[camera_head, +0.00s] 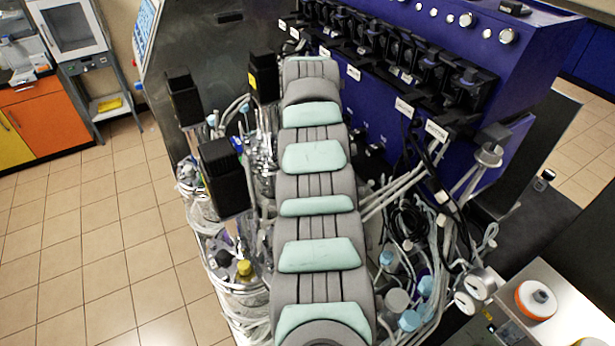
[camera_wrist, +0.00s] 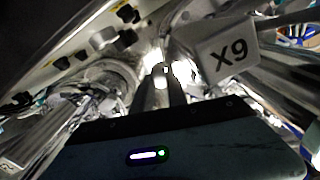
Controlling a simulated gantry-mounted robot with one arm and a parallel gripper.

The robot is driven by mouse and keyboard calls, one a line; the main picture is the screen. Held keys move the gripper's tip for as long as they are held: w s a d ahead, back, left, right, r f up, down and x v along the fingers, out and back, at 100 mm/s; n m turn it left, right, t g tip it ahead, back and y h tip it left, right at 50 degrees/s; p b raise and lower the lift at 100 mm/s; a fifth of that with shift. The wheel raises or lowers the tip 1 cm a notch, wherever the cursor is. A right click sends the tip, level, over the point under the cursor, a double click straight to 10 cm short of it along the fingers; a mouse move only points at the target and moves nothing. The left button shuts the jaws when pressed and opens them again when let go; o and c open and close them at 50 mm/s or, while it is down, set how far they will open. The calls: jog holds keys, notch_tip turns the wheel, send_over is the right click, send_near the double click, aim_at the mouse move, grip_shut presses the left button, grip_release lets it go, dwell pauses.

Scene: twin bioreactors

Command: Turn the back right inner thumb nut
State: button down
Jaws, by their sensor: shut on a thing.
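My gripper (camera_wrist: 162,82) shows in the wrist view, with its fingers reaching up from the dark gripper body (camera_wrist: 180,145). The fingers are close together and shut on a small, brightly lit piece at their tips, which I take to be the thumb nut. The fingers and glare hide most of it, so its shape and turn cannot be told. A metal block marked X9 (camera_wrist: 228,53) stands just right of the fingers. In the head view my own arm covers the gripper and the nut.
Several black knobs (camera_wrist: 128,38) sit on a metal plate at the wrist view's upper left. In the head view, black motor boxes (camera_head: 226,177), tubing and bottles (camera_head: 396,300) crowd the arm. A blue cabinet (camera_head: 400,150) stands behind. The tiled floor (camera_head: 100,235) at left is clear.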

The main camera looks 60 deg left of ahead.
jog(key=shift+n, duration=0.6)
jog(key=shift+r, duration=0.1)
jog(key=c, duration=1.3)
grip_release()
notch_tip(320, 180, up, 11)
jog(key=shift+f, duration=0.15)
